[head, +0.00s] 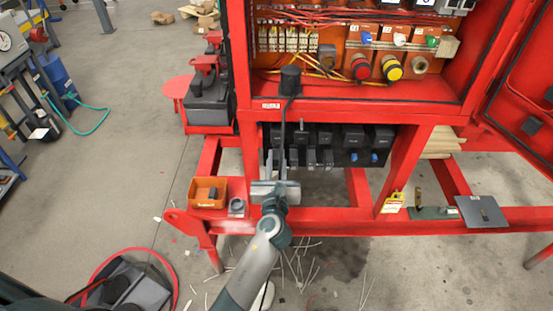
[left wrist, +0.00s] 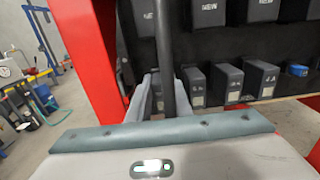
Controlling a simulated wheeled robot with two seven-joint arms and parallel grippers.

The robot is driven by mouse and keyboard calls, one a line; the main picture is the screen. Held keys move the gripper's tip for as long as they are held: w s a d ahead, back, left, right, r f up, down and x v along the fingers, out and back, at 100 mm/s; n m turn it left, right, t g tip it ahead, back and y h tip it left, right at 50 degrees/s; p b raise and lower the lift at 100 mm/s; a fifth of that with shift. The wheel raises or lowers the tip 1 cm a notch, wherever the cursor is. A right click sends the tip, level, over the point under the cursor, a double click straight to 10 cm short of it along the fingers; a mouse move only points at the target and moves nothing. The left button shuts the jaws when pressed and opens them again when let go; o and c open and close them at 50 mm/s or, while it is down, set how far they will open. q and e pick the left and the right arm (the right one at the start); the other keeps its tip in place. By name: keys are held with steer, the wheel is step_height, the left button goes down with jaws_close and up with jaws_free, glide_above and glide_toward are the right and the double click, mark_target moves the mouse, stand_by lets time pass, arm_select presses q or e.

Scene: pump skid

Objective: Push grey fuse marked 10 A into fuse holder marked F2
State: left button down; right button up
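My left gripper (head: 282,168) is in front of the dark lower panel (head: 352,156) of the red skid, its fingers pointing at the panel. In the left wrist view its two pale grey fingers (left wrist: 166,98) stand on either side of a black cable, which hides the gap between them. I cannot tell whether they hold anything. Dark grey blocks with small white marks (left wrist: 228,82) sit in a row just right of the fingers; the marks are too small to read surely. I cannot make out the grey 10 A fuse or the F2 mark. My right gripper is not in view.
The black cable (head: 284,118) hangs from a black plug (head: 291,78) past my left gripper. An orange bin (head: 207,192) stands on the red frame to the left. A yellow tag (head: 393,202) and a grey plate (head: 481,211) lie to the right. Red posts flank the panel.

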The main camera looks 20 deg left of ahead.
mark_target(276, 162)
arm_select(q)
steer(key=shift+s+d, duration=0.15)
steer(key=shift+s, duration=0.35)
stand_by(0.5)
steer(key=shift+p+v, duration=0.4)
steer(key=shift+v, duration=0.65)
stand_by(0.9)
steer(key=shift+s, duration=0.25)
steer(key=shift+p+v, duration=0.3)
steer(key=shift+v, duration=1.1)
steer(key=shift+s+r, duration=0.1)
steer(key=shift+s, duration=0.05)
